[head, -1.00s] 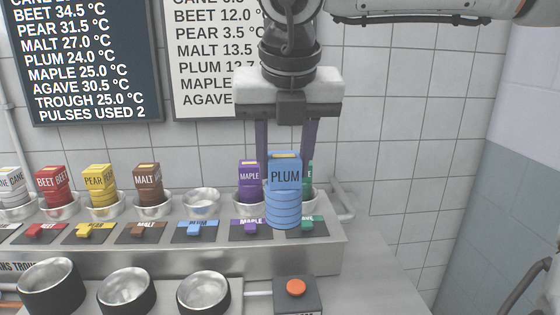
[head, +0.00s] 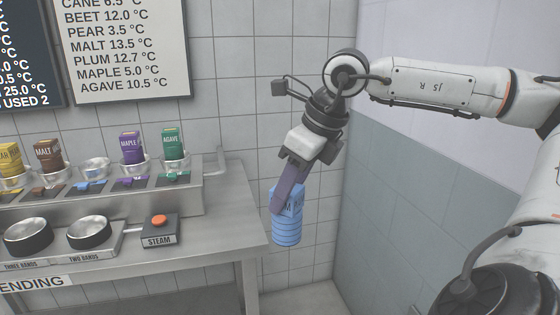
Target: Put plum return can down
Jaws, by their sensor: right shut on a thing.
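The blue plum can (head: 287,231) hangs in my right gripper (head: 284,205), just past the right end of the steel bench (head: 210,245). The gripper is shut on the can's upper block, and a finger covers part of its label. The can is roughly upright, with no surface visible directly touching its base. An empty silver cup (head: 96,167) stands in the row above the blue tab (head: 90,187). My left gripper is not in view.
The maple can (head: 130,148), agave can (head: 172,145) and malt can (head: 48,157) sit in cups on the raised shelf. A steam button (head: 159,221) and two round bowls (head: 88,233) are in front. A wall corner stands at right.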

